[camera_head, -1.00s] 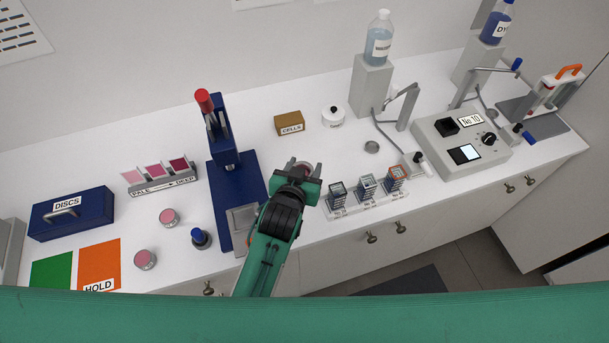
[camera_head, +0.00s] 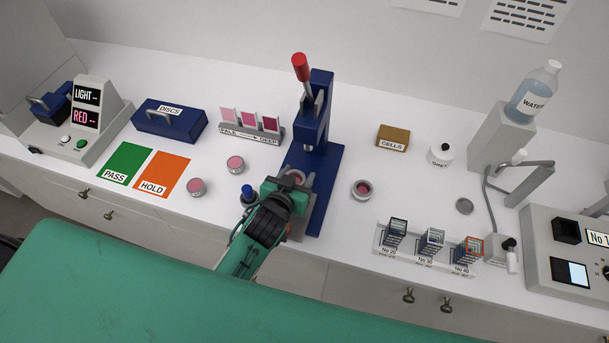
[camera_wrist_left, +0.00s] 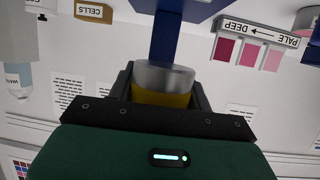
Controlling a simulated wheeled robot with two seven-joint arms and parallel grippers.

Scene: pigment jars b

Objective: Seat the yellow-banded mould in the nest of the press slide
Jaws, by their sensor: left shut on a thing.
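The yellow-banded mould (camera_wrist_left: 163,88) is between the fingers of my left gripper (camera_head: 294,182). In the wrist view its silver rim and yellow band show. In the head view a pinkish round top (camera_head: 297,177) shows between the fingers. The blue press (camera_head: 317,160) with its red-knobbed lever stands just behind the gripper, its column upright. My gripper is over the front of the press base. The grey slide (camera_head: 297,229) shows only in part beside my wrist; its nest is hidden. I cannot tell whether the mould touches it. My right gripper is not in view.
Another round mould with pink fill (camera_head: 362,189) stands right of the press. A blue-topped tool (camera_head: 248,194) stands close left of my gripper. A rack of cells (camera_head: 430,243) stands at the front right.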

